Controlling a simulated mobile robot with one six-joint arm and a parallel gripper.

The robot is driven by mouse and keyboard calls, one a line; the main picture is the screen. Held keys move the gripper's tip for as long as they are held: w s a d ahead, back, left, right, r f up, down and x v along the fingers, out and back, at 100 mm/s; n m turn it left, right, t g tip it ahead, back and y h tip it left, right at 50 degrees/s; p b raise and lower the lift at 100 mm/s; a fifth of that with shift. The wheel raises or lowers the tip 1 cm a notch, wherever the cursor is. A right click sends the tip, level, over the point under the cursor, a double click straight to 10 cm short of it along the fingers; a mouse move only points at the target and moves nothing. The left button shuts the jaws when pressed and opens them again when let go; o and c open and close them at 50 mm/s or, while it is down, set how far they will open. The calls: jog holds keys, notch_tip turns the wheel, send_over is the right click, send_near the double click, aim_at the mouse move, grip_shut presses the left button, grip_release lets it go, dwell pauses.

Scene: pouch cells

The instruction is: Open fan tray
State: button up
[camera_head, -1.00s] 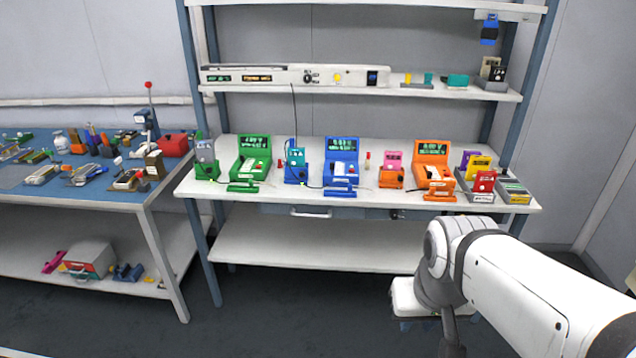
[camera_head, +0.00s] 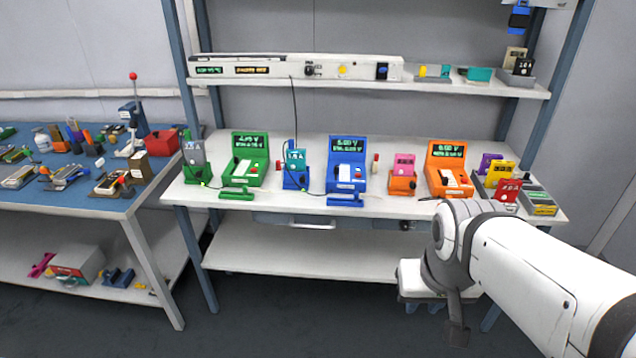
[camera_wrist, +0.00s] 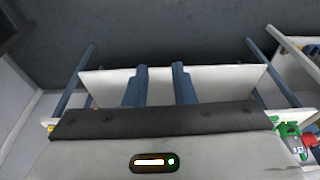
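No part is clearly marked as a fan tray. Under the front of the bench top, a blue-grey drawer front (camera_head: 275,219) with a pale bar handle (camera_head: 312,226) shows in the head view; it looks closed. My gripper (camera_wrist: 159,70) shows in the wrist view as two blue fingers, apart with nothing between them. Beyond them is the bench's white lower shelf (camera_wrist: 215,85). The fingers are not clearly visible in the head view, where my white arm fills the lower right, in front of the bench.
The bench top (camera_head: 290,209) carries green, blue and orange devices and small grey trays at right. A long white instrument (camera_head: 430,72) lies on the shelf above. A blue-topped table (camera_head: 100,205) with tools stands at left. The lower shelf (camera_head: 300,262) is bare.

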jog(key=w+a+f+m+t+y+b, duration=0.1)
jog(key=w+f+m+t+b, duration=0.2)
jog(key=w, duration=0.8)
jog(key=w+a+f+t+b, duration=0.1)
jog(key=w+f+t+b, duration=0.4)
jog(key=w, duration=0.7)
jog(key=w+a+f+m+t+y+b, duration=0.1)
jog(key=w+f+m+b, duration=0.3)
jog(key=w, duration=0.7)
jog(key=w+a+f+t+y+b, duration=0.3)
jog(key=w+a+f+y+b, duration=0.15)
jog(key=w+a+f, duration=0.4)
jog(key=y+b, duration=0.2)
jog(key=y, duration=0.4)
send_near(311, 226)
jog(key=w, duration=0.3)
jog(key=shift+a+m, duration=0.3)
jog(key=shift+m, duration=0.1)
jog(key=shift+y, duration=0.45)
jog(key=x, duration=0.5)
jog(key=f+b+x, duration=0.1)
jog(key=x, duration=0.1)
jog(key=shift+a+r, duration=0.15)
jog(key=shift+a, duration=0.45)
jog(key=shift+c, duration=0.3)
